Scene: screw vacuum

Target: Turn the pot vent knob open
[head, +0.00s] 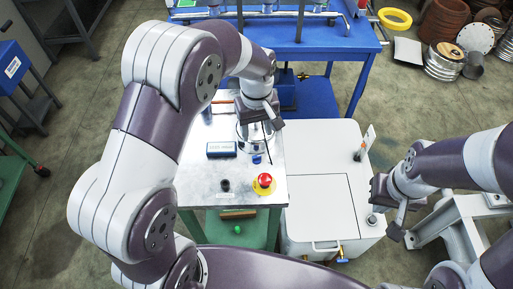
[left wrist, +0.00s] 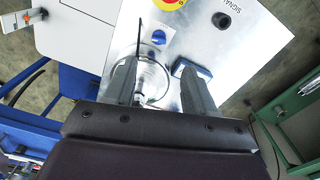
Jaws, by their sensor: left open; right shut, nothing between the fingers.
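A small blue knob (head: 256,159) sits on the metal panel top (head: 205,172); it also shows in the left wrist view (left wrist: 158,38), just beyond my fingertips. Whether it is the pot vent knob I cannot tell for sure. A clear round vessel (left wrist: 152,78) with a thin dark hose stands partly hidden between my fingers. My left gripper (head: 262,125) is open above the panel, its two fingers apart in the left wrist view (left wrist: 157,68), with the blue knob not between them. My right gripper (head: 397,225) is shut and empty, right of the white cabinet.
A red emergency button on a yellow base (head: 264,182), a black knob (head: 225,185) and a dark blue box (head: 221,149) stand on the panel near the blue knob. The white cabinet (head: 320,205) adjoins it on the right; a blue workbench (head: 330,45) stands behind.

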